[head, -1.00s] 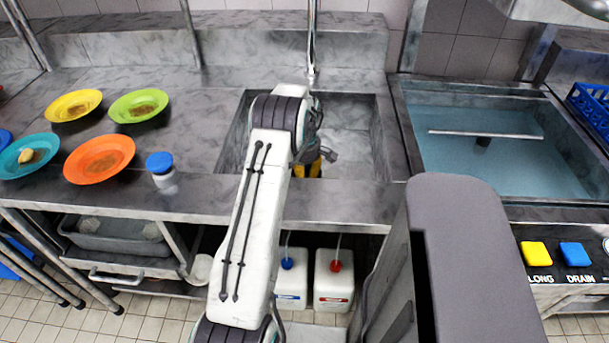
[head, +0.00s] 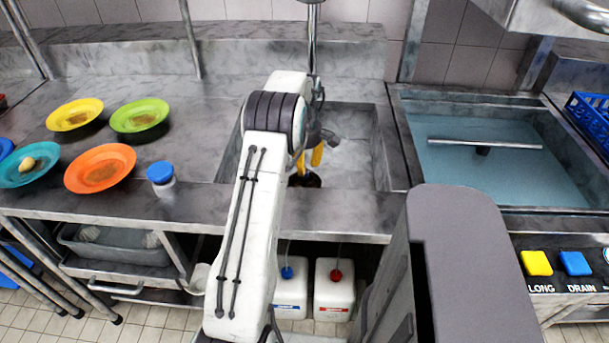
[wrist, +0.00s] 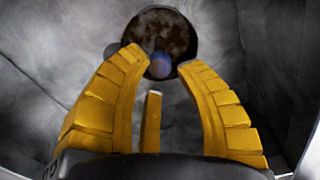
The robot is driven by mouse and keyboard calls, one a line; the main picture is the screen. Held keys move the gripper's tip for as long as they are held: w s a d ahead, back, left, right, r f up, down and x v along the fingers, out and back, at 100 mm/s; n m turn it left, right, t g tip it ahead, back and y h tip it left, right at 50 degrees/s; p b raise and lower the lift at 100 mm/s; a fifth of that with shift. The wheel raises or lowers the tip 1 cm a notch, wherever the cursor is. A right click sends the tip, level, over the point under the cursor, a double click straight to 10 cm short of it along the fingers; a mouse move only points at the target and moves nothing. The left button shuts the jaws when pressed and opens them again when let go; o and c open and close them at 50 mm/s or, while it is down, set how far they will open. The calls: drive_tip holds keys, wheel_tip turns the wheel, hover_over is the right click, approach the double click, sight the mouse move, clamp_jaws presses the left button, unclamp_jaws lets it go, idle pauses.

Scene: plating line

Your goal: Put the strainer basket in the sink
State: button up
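The strainer basket (wrist: 160,25) shows in the wrist view as a dark, round cup with brown contents and a bluish knob. The yellow fingertips of my gripper (wrist: 163,63) sit on both sides of that knob, closed in on it. In the head view my gripper (head: 309,160) points down over the front left part of the sink (head: 355,150), with the dark basket (head: 308,181) just under its fingers near the front rim. My arm hides the sink's left side. I cannot tell exactly how high the basket is above the sink floor.
A faucet (head: 312,40) stands behind the sink. A water-filled tank (head: 480,170) is to the right. Orange (head: 100,168), yellow (head: 75,113), green (head: 139,114) and teal plates (head: 28,163) and a blue-capped jar (head: 161,178) are on the counter at left.

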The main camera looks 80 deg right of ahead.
drive_tip(key=shift+r, duration=1.85)
